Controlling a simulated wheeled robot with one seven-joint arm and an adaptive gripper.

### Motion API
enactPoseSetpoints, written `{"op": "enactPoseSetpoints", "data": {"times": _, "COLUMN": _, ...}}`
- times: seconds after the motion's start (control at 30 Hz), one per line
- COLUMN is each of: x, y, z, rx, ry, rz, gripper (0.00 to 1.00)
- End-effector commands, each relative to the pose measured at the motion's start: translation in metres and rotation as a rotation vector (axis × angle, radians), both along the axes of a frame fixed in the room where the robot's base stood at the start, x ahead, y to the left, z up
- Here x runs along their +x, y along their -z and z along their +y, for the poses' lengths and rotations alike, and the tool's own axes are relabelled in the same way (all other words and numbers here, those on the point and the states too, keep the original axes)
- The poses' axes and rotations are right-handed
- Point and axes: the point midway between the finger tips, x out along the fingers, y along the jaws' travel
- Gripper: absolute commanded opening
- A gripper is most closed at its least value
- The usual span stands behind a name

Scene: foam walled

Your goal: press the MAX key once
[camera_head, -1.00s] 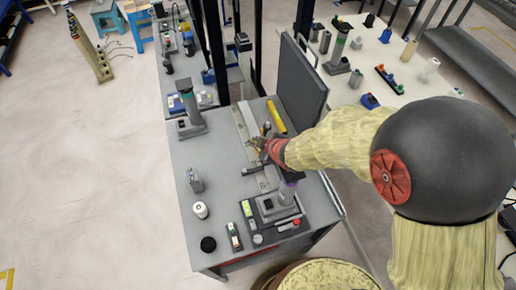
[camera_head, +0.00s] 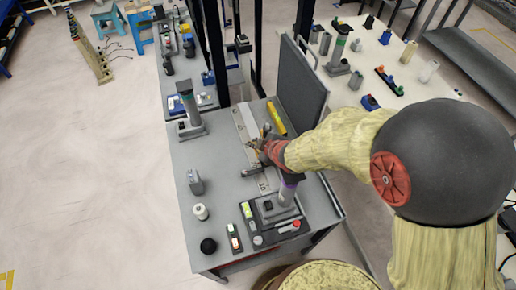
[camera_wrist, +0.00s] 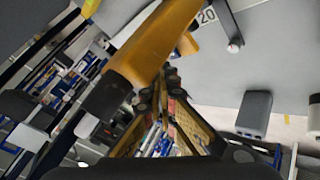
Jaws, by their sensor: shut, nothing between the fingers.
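My gripper (camera_head: 257,146) is over the middle of the grey bench, above the pale rail. In the wrist view its fingers (camera_wrist: 171,78) are together with nothing between them. A small unit with a green face (camera_head: 247,209) sits at that base's left edge. No MAX lettering can be read in either view, so I cannot tell which key is MAX.
A yellow bar (camera_head: 276,117) lies behind my gripper; a yellow-orange bar (camera_wrist: 150,50) crosses close in the wrist view. A dark panel (camera_head: 301,82) stands at the back right. A grey block (camera_head: 195,183), white spool (camera_head: 200,211) and black knob (camera_head: 208,245) stand at the left.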

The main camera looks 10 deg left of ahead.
Motion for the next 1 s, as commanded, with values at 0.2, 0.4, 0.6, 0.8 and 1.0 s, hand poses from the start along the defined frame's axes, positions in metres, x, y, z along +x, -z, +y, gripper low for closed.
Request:
{"op": "enactPoseSetpoints", "data": {"times": 0.2, "x": 0.0, "y": 0.001, "z": 0.0, "rx": 0.0, "ry": 0.0, "rz": 0.0, "gripper": 0.0}}
{"op": "enactPoseSetpoints", "data": {"times": 0.4, "x": 0.0, "y": 0.008, "z": 0.0, "rx": 0.0, "ry": 0.0, "rz": 0.0, "gripper": 0.0}}
{"op": "enactPoseSetpoints", "data": {"times": 0.6, "x": -0.002, "y": 0.011, "z": -0.001, "rx": -0.002, "ry": 0.0, "rz": 0.004, "gripper": 0.0}}
{"op": "enactPoseSetpoints", "data": {"times": 0.8, "x": -0.003, "y": 0.014, "z": -0.002, "rx": -0.005, "ry": 0.0, "rz": 0.009, "gripper": 0.0}}
{"op": "enactPoseSetpoints", "data": {"times": 1.0, "x": -0.005, "y": 0.019, "z": -0.003, "rx": -0.008, "ry": -0.001, "rz": 0.014, "gripper": 0.0}}
